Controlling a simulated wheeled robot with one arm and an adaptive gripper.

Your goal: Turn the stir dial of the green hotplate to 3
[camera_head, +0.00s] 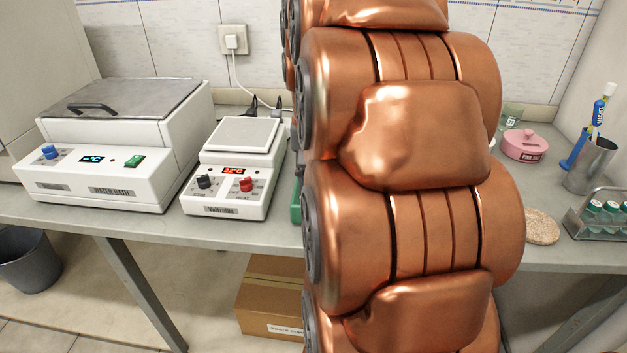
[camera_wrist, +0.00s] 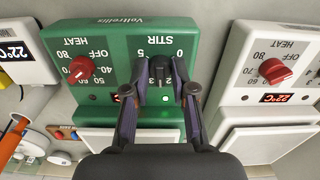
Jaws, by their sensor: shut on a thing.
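The green hotplate (camera_wrist: 115,48) fills the middle of the wrist view, which shows it upside down. Its black stir dial (camera_wrist: 160,70) sits below the STIR label, with a 5 and a 0 printed near it. My gripper (camera_wrist: 160,92) has one finger on each side of the dial and is shut on it. The fingers partly cover the scale, and I cannot tell which number the dial points to. The red heat dial (camera_wrist: 82,68) is left of the gripper. In the head view only a green sliver of the hotplate (camera_head: 296,203) shows; my arm hides the rest and the gripper.
A white hotplate (camera_head: 229,180) stands left of the green one, with a water bath (camera_head: 100,160) beyond. Another white hotplate (camera_wrist: 255,55) is close beside it in the wrist view. A pink container (camera_head: 524,146), grey cup (camera_head: 590,167) and vial rack (camera_head: 600,222) stand at right.

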